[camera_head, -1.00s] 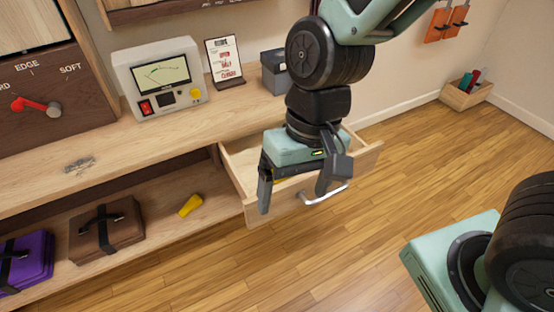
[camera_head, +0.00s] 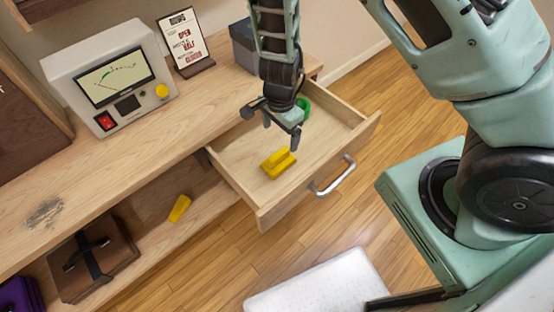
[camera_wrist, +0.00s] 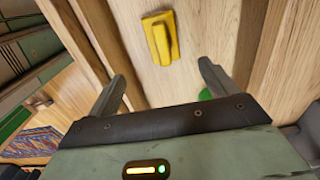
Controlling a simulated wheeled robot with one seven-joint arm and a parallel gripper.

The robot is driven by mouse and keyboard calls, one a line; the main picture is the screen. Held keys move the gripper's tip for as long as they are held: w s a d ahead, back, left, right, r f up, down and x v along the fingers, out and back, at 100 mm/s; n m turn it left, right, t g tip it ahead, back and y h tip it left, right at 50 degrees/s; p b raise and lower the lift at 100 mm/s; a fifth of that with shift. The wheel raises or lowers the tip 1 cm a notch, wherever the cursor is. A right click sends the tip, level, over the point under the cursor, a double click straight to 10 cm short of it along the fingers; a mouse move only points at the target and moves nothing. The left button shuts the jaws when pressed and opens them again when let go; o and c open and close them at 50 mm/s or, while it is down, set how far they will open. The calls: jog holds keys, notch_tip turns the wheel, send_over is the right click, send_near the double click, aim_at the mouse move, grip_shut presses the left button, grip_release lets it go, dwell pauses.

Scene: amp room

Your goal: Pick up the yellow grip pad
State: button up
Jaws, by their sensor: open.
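The yellow grip pad (camera_head: 278,163) lies on the floor of the open drawer (camera_head: 248,187), near its middle. It has a raised bar on a flat base. In the wrist view the yellow grip pad (camera_wrist: 160,38) lies beyond the fingertips, roughly centred between them. My gripper (camera_head: 282,125) is open and empty, above the drawer and apart from the pad. Its two fingers also show in the wrist view (camera_wrist: 163,75). A green object (camera_head: 304,108) is in the drawer behind my gripper, partly hidden.
Another yellow object (camera_head: 179,208) lies on the lower shelf, beside a brown case (camera_head: 92,262). A meter box (camera_head: 112,78), a sign (camera_head: 186,42) and a grey box (camera_head: 243,45) stand on the bench. The drawer walls surround the pad, with a metal handle (camera_head: 333,177) in front.

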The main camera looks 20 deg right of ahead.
aim_at(278, 154)
notch_tip(278, 154, down, 8)
jog(key=b, duration=0.2)
jog(key=shift+b, duration=0.35)
jog(key=f+b, duration=0.1)
jog(key=f, duration=0.1)
jog(key=f+b, duration=0.1)
jog(key=f, duration=0.2)
jog(key=shift+w+a+f, duration=0.1)
jog(key=shift+w, duration=0.1)
jog(key=c, duration=1.1)
